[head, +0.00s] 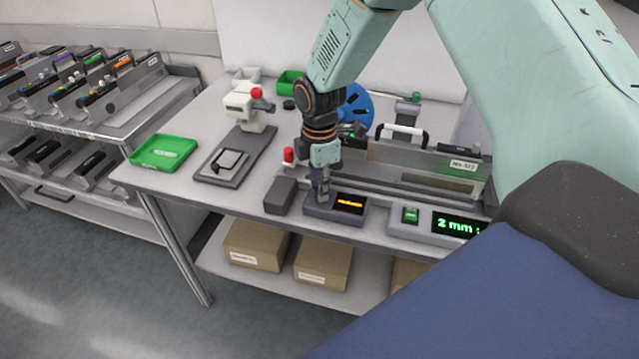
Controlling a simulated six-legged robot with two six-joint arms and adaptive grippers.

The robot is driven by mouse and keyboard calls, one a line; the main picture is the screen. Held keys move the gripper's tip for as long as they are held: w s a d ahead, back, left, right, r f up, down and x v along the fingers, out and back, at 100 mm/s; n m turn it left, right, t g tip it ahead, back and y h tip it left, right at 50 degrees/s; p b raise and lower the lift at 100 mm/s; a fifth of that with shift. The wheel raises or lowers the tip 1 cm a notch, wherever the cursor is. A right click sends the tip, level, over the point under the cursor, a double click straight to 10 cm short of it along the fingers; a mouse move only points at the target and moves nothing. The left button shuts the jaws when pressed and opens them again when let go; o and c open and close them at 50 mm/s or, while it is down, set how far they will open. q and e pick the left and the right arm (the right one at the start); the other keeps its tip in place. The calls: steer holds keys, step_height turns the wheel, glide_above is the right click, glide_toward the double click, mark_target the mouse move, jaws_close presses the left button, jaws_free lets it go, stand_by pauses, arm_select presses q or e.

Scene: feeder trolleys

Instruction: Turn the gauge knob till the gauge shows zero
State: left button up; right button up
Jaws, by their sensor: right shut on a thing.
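The gauge (335,211) is a low grey box near the front edge of the table, with a dark display (350,203) on its right half. The display shows a row of small orange marks, too small to read. My right gripper (321,194) points down onto the left half of the gauge. It is shut on what appears to be the gauge knob, which the fingers mostly hide. My left gripper is not in view.
To the right, another grey unit has a green button (410,215) and a green readout (456,226) showing "2 mm". A dark grey block (281,195) sits left of the gauge. Behind stands a long metal feeder (445,163). A green tray (164,152) lies at the left.

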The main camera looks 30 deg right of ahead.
jaws_close()
